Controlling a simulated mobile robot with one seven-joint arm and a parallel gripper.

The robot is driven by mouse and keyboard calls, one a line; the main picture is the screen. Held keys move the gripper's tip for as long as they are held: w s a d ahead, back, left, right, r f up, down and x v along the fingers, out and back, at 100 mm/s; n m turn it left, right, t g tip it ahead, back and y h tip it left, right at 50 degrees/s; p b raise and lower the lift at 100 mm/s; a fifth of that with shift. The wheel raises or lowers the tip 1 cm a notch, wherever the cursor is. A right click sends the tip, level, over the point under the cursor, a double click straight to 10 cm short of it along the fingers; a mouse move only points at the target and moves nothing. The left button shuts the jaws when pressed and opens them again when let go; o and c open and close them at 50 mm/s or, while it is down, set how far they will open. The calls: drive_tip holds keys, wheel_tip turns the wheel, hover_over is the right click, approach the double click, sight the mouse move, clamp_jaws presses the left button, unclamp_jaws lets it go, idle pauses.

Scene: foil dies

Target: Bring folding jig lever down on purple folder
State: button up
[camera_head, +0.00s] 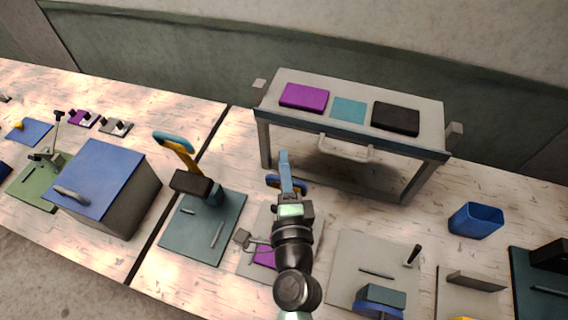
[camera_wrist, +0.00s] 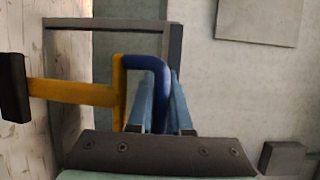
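A purple folder (camera_head: 265,257) lies on the grey jig plate (camera_head: 257,213) below my arm, partly hidden by it. The jig's lever has a yellow arm (camera_wrist: 75,92) rising from a dark block and ending in a blue looped handle (camera_wrist: 145,63); the handle also shows behind my gripper in the head view (camera_head: 272,181). My gripper (camera_wrist: 163,85) has its two light-blue fingers on either side of the handle's near bar; whether they press on it is unclear. In the head view my gripper (camera_head: 285,165) points away from me. The folder is not visible in the wrist view.
Another jig with a raised yellow lever (camera_head: 178,148) stands to the left, beside a blue-topped box (camera_head: 95,180). A raised rack (camera_head: 345,82) behind holds purple, teal and black folders. A blue bin (camera_head: 475,221) and another plate (camera_head: 345,260) are to the right.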

clamp_jaws()
idle(1.1)
drive_tip(key=shift+s+f+b, duration=0.1)
drive_tip(key=shift+f+b, duration=0.05)
drive_tip(key=shift+b, duration=0.35)
